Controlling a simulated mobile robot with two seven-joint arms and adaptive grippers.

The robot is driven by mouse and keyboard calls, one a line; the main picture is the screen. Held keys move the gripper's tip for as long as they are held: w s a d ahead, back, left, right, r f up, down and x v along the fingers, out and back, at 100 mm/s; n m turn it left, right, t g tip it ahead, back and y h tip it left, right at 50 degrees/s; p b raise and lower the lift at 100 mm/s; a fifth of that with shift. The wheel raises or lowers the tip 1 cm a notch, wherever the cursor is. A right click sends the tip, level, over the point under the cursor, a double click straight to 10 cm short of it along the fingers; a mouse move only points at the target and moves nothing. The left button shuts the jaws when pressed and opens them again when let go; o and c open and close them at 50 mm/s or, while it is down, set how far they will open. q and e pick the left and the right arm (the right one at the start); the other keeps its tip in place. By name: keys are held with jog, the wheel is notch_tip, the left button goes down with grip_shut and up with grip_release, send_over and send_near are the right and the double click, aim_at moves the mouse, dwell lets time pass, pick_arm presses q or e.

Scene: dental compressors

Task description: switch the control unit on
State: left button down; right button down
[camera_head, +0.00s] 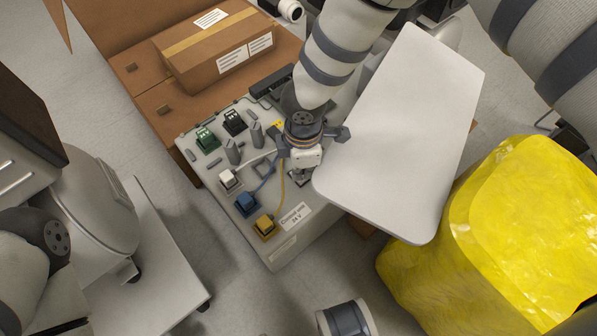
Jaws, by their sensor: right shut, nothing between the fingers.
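The control unit (282,248) is a light grey box with a label reading "Control unit 24 V" near its front corner. Green, black, white, blue and yellow connectors stand on its top, with white, blue and yellow wires. My right gripper (300,178) points down over the top of the unit, close to the label, shut and empty. It hides the surface right under it, so I cannot tell whether it touches anything there. No switch shows clearly. My left arm shows at the lower left, but its gripper is not in view.
A large light grey panel (405,130) stands tilted just right of my right gripper. A yellow bag (490,240) is at the lower right. A cardboard box (215,45) lies on a brown surface behind the unit. Floor is free at the front left of the unit.

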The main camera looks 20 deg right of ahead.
pick_arm(q)
jog(key=shift+f, duration=0.1)
pick_arm(e)
jog(key=shift+f, duration=0.15)
